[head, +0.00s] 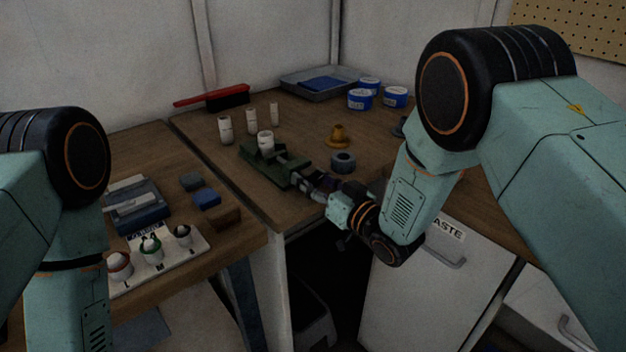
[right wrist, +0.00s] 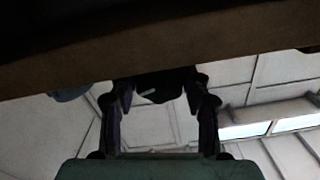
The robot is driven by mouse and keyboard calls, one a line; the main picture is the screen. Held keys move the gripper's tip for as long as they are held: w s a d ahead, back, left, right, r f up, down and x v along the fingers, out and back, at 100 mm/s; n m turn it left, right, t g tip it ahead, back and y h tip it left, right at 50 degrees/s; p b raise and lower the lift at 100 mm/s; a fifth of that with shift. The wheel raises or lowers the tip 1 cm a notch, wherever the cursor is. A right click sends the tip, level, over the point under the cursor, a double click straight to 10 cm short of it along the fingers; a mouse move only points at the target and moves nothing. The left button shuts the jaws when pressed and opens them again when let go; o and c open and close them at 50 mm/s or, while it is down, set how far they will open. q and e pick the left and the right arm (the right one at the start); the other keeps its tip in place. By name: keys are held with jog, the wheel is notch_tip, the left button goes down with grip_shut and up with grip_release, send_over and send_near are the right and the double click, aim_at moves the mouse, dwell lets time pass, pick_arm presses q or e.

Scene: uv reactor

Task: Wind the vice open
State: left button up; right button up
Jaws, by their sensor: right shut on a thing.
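The green vice (head: 258,160) sits at the front edge of the right-hand bench. A white cylinder (head: 265,142) stands upright at its jaws; I cannot tell whether they grip it. My right gripper (head: 316,184) is at the vice's front end, over the bench edge, and is shut on the vice handle, which it mostly hides. In the right wrist view, the fingers (right wrist: 157,105) stand on either side of a dark part with a light streak, below the brown bench edge. My left arm enters at the left, but its gripper is out of frame.
Several white cylinders (head: 226,130) stand behind the vice. A grey ring (head: 343,161) and a yellow-brown part (head: 338,136) lie to its right. A white holder (head: 190,243) is on the left bench.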

jog(key=shift+n+b, duration=0.6)
jog(key=shift+n, duration=2.1)
jog(key=o, duration=1.2)
jog(key=shift+c, duration=0.2)
jog(key=v, duration=1.2)
